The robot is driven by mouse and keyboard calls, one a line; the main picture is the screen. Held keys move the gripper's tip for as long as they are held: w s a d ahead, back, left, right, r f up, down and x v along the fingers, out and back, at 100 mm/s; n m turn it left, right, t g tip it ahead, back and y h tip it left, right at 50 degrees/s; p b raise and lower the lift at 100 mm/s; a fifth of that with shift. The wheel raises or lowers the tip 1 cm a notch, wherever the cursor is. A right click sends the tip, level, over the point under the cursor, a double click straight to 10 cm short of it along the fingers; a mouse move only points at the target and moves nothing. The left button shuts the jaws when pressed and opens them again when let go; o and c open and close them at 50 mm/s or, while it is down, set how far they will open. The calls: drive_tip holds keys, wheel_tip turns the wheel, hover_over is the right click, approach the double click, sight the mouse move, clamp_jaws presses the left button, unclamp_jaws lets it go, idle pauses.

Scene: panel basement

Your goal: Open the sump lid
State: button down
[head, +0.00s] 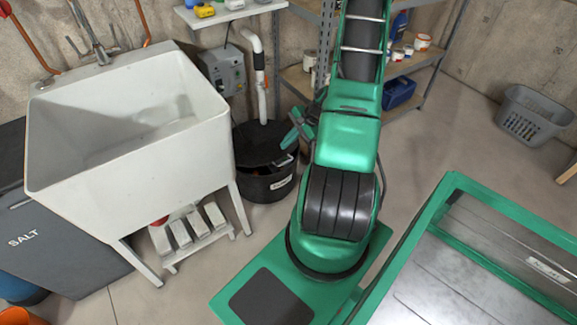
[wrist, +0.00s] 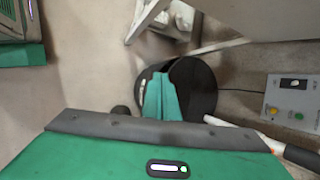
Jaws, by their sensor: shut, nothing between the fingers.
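The round black sump (head: 268,188) stands on the floor right of the white sink, with a pale label on its front. Its dark lid (head: 256,148) lies across the top; I cannot tell whether it is fully seated. A pale handle-like piece shows at the front right of the rim. My gripper (head: 296,132) is above the sump's right side, shut and empty. In the wrist view the green fingers (wrist: 161,88) overlap the black sump (wrist: 197,90) and hide part of its top. Whether they touch the lid is not clear.
A white pipe (head: 260,80) rises from the sump beside a grey control box (head: 225,70). The white sink (head: 130,130) stands close on the left. A metal shelf (head: 400,68) is behind my arm. A green-framed cart (head: 440,205) is at the right.

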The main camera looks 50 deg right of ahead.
drive_tip(key=s+d+f+m+t+h, duration=0.2)
drive_tip(key=d+f+m+t+h, duration=0.1)
drive_tip(key=f+m, duration=0.75)
drive_tip(key=s+d+f+m+t+h, duration=0.25)
drive_tip(key=f+m, duration=0.55)
drive_tip(key=f, duration=0.5)
drive_tip(key=w+d+r+x, duration=0.1)
drive_tip(key=x, duration=0.9)
drive_tip(key=shift+m+t+h, duration=0.25)
drive_tip(key=shift+t+h, duration=0.1)
drive_tip(key=shift+h, duration=0.2)
drive_tip(key=shift+w+r, duration=0.15)
drive_tip(key=shift+r, duration=0.85)
drive_tip(key=shift+w+r, duration=0.2)
drive_tip(key=shift+r, duration=0.85)
drive_tip(key=shift+d, duration=0.1)
